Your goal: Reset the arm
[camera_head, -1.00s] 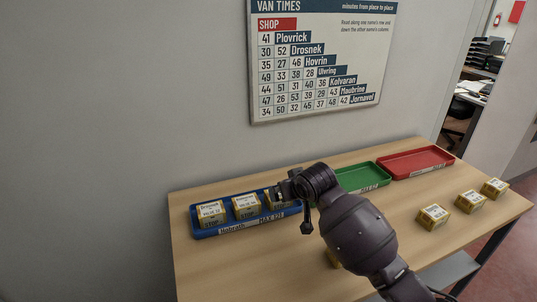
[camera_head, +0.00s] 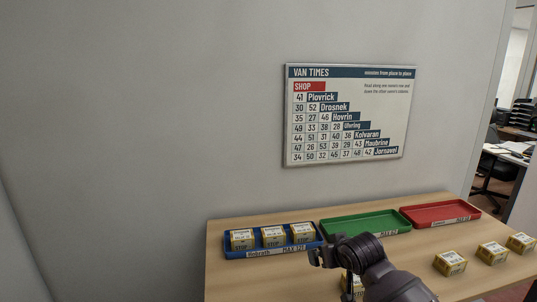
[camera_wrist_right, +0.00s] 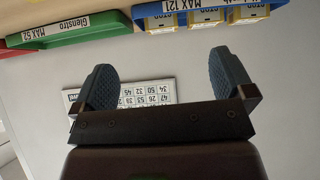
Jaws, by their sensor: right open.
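My right arm reaches in from the lower right in the head view. Its gripper (camera_head: 316,256) is beside the right front corner of the blue tray, clear of the boxes. In the right wrist view the two fingers (camera_wrist_right: 165,82) stand wide apart with nothing between them. The blue tray (camera_head: 262,253) holds three yellow-and-white boxes (camera_head: 242,239) (camera_head: 273,236) (camera_head: 302,232) in a row. The tray also shows upside down in the wrist view (camera_wrist_right: 210,17). My left gripper is not in view.
The green tray (camera_head: 365,223) and red tray (camera_head: 440,213) are empty. Loose boxes (camera_head: 450,263) (camera_head: 492,252) (camera_head: 520,243) stand on the right of the table (camera_head: 235,280); another box (camera_head: 357,284) is partly hidden by my arm. A sign (camera_head: 350,115) hangs on the wall.

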